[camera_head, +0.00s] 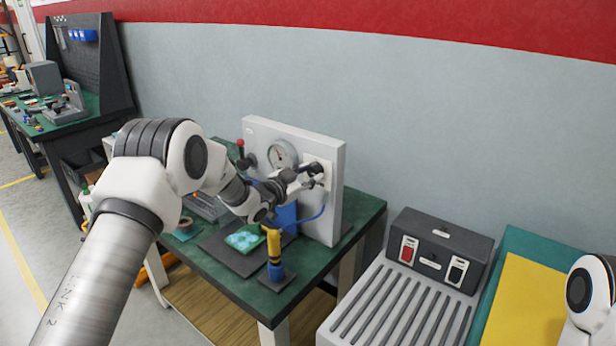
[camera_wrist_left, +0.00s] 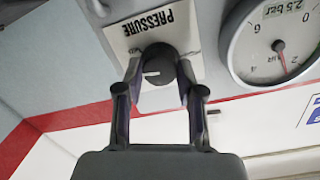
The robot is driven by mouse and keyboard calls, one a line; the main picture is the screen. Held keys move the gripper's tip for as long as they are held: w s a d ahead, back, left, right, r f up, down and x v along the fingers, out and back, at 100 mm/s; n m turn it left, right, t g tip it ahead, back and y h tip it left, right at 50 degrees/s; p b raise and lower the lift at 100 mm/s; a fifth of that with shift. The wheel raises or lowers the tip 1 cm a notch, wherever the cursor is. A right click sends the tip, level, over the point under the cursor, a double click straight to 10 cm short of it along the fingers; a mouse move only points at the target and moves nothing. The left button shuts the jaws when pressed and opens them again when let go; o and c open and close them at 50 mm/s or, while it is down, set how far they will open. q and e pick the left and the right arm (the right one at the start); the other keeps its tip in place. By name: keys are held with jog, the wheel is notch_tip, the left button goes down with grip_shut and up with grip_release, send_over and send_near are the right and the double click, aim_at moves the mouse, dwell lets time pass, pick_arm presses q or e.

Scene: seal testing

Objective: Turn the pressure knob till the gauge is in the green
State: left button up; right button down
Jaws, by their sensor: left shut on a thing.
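The black pressure knob (camera_wrist_left: 158,66) has a white pointer line and sits on a white plate marked PRESSURE (camera_wrist_left: 165,28). My left gripper (camera_wrist_left: 158,84) is shut on it, one finger on each side. In the head view my left gripper (camera_head: 314,178) reaches the knob (camera_head: 315,168) on the upright white panel (camera_head: 331,212). The round gauge (camera_wrist_left: 272,42) is beside the plate, partly cut off. It carries a 2.5 bar label, and its red needle lies between 2 and 4. I cannot make out a green band. The gauge (camera_head: 281,154) also shows in the head view. My right gripper is out of view.
The panel stands on a green-topped table (camera_head: 232,283). A yellow-and-blue upright tool (camera_head: 274,255) and a dark mat with a green piece (camera_head: 244,238) are in front. A red-tipped lever (camera_head: 240,146) is left of the gauge. A grey switch box (camera_head: 440,250) stands at right.

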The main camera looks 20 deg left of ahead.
pick_arm(q)
jog(key=n, duration=0.5)
jog(key=shift+w+a+r+h, duration=0.1)
jog(key=shift+w+r+h, duration=0.05)
jog(key=shift+r+h, duration=0.25)
jog(key=shift+f+n, duration=0.1)
jog(key=shift+n, duration=0.3)
jog(key=o, duration=1)
jog(key=shift+o, duration=0.7)
jog(key=shift+f, duration=0.2)
notch_tip(320, 180, up, 10)
